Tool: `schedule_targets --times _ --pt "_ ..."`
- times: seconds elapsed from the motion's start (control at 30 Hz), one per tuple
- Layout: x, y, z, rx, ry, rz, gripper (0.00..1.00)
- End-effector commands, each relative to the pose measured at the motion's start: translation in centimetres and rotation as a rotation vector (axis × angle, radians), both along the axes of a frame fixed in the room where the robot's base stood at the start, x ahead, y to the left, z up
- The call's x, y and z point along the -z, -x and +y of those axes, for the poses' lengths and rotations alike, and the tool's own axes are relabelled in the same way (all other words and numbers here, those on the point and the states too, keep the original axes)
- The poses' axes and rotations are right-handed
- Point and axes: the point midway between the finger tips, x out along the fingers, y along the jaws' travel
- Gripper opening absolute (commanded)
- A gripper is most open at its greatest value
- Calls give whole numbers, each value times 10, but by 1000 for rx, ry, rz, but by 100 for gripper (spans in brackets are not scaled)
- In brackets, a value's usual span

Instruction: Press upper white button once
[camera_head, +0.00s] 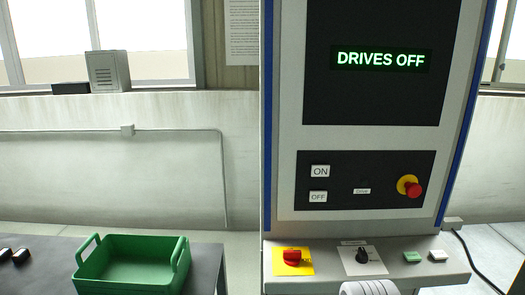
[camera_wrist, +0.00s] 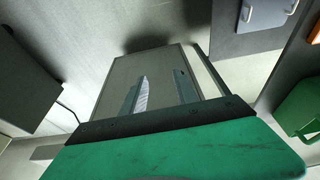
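The upper white button (camera_head: 320,171), marked ON, sits on the left of a black panel on the machine front. A second white button (camera_head: 318,197), marked OFF, is directly below it. The display (camera_head: 380,59) above reads DRIVES OFF in green. My gripper (camera_wrist: 162,75) shows in the wrist view as two narrow fingers standing apart beyond a dark bar and a green body, with nothing seen between them. It is not seen in the head view, and neither white button can be made out in the wrist view.
A red emergency stop (camera_head: 413,189) on yellow is on the panel's right. The ledge below carries a red rotary switch (camera_head: 292,257), a black selector (camera_head: 362,256), a green button (camera_head: 412,256) and a white one (camera_head: 438,255). A green crate (camera_head: 130,247) stands on a dark table at left.

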Motion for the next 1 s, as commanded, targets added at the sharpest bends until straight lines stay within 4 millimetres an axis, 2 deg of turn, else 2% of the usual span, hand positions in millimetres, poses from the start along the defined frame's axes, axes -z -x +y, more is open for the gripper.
schedule_targets --times 0.07,0.4,1.0 --pt "0 0 0 0 0 0 28" --pt "0 0 0 0 0 0 0" --pt "0 0 0 0 0 0 0"
